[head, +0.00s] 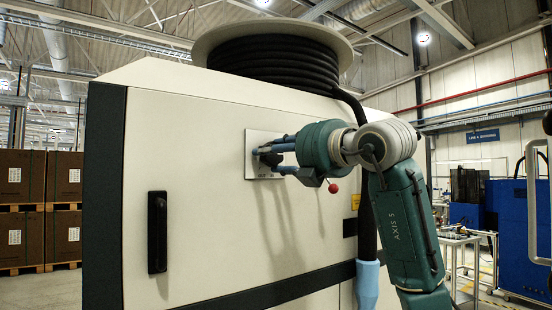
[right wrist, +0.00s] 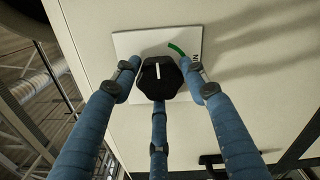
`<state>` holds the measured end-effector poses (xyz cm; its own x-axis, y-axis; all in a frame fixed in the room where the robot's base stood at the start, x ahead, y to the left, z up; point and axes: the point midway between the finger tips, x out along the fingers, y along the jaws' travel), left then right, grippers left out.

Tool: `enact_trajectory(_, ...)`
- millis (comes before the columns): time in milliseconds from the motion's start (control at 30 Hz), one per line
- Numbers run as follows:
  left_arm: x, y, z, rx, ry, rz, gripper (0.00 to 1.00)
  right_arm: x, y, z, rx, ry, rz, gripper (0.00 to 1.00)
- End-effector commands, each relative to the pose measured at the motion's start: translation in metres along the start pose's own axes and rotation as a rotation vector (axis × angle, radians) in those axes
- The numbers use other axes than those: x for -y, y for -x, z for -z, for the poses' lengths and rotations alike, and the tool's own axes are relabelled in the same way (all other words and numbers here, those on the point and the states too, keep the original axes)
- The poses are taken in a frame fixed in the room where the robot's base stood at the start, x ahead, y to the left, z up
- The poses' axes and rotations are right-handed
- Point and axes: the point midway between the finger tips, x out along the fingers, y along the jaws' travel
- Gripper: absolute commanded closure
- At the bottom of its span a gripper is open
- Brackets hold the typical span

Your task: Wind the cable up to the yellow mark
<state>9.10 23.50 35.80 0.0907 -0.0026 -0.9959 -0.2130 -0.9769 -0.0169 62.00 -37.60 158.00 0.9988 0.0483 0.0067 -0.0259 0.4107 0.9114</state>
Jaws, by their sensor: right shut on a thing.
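A thick black cable (head: 270,62) is wound in several turns on a pale reel (head: 212,38) on top of the light cabinet (head: 200,120). Its free length (head: 362,210) hangs down the cabinet's right side, partly behind my arm, and ends in a light-blue piece (head: 367,284). I see no yellow mark on the cable. My right gripper (head: 268,155) is at a pale plate (head: 251,173) on the cabinet front. In the right wrist view its blue fingers (right wrist: 160,82) are closed around a black knob (right wrist: 152,88) with a white pointer line. A green arc (right wrist: 177,48) is printed beside the knob. My left gripper is not in view.
A black handle (head: 157,232) is on the cabinet front, left of the plate. A small yellow label (head: 355,202) is on its right part. Stacked brown boxes (head: 18,178) stand far left. Blue machines (head: 515,220) and a workbench (head: 455,240) stand at the right.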

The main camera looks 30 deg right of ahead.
Motion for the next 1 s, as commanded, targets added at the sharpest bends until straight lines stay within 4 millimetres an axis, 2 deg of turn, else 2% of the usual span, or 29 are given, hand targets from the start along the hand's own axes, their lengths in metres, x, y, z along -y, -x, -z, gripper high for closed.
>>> enact_trajectory(33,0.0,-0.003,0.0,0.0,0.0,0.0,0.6,0.006,-0.003,0.009,-0.018,-0.041,0.016,0.83)
enact_trajectory(600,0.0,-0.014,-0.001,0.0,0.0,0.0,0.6,0.004,-0.003,0.007,-0.013,-0.547,0.018,0.83)
enact_trajectory(1000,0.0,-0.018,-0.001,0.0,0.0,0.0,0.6,0.002,-0.003,0.007,-0.012,-0.735,0.02,0.83)
